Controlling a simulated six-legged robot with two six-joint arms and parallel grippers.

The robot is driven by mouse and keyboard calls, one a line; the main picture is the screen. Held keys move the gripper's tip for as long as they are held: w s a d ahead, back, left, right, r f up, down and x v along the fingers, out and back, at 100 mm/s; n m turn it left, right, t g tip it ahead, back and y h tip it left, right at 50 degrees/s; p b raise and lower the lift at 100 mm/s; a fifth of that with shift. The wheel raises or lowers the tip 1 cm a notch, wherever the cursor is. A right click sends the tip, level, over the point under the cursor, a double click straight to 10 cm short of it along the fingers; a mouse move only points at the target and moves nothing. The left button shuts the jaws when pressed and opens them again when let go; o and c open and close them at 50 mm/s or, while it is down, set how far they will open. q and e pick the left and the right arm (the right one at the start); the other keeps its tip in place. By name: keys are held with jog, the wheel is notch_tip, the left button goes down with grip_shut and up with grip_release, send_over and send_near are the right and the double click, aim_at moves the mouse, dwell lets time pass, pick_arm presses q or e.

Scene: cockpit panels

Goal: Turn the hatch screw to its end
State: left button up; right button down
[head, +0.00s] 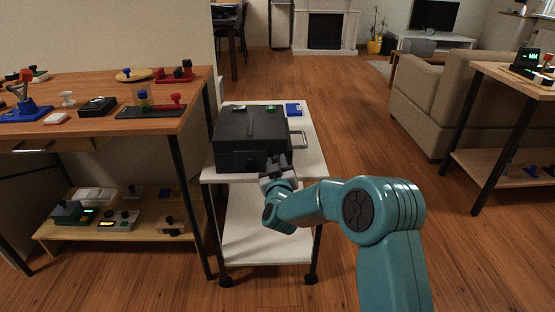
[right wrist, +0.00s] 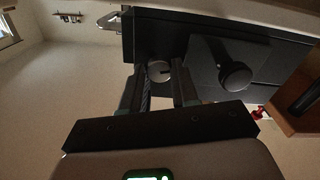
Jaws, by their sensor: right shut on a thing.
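The black box (head: 250,138) stands on the white cart, with a dark front face that also shows in the right wrist view (right wrist: 205,40). In the right wrist view a small round grey screw head with a dark slot (right wrist: 158,70) sits at the box's front, between my fingertips. My right gripper (head: 275,163) reaches the front right of the box and is shut on this screw; it also shows in the right wrist view (right wrist: 160,82). A round black knob (right wrist: 236,76) is on the same face, to the right of the fingers. My left gripper is not in view.
A metal handle (head: 299,140) sticks out from the box's right side. A wooden workbench (head: 165,83) with several devices stands on the left. Floor to the right of the cart is clear.

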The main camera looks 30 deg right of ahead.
jog(key=n+p, duration=0.1)
jog(key=n, duration=0.2)
jog(key=shift+n+p, duration=0.3)
jog(key=shift+p, duration=0.05)
jog(key=n+p, duration=0.1)
jog(key=n, duration=0.2)
jog(key=shift+a+n+p, duration=0.1)
jog(key=shift+n+p, duration=0.2)
jog(key=shift+p, duration=0.05)
jog(key=shift+f+n+p, duration=0.2)
jog(key=shift+n+p, duration=0.7)
jog(key=shift+n, duration=1.6)
jog(key=c, duration=0.8)
grip_release()
jog(key=shift+c, duration=0.2)
jog(key=shift+r, duration=0.1)
jog(key=p+v, duration=0.2)
jog(key=v, duration=1.4)
jog(key=shift+s, duration=0.25)
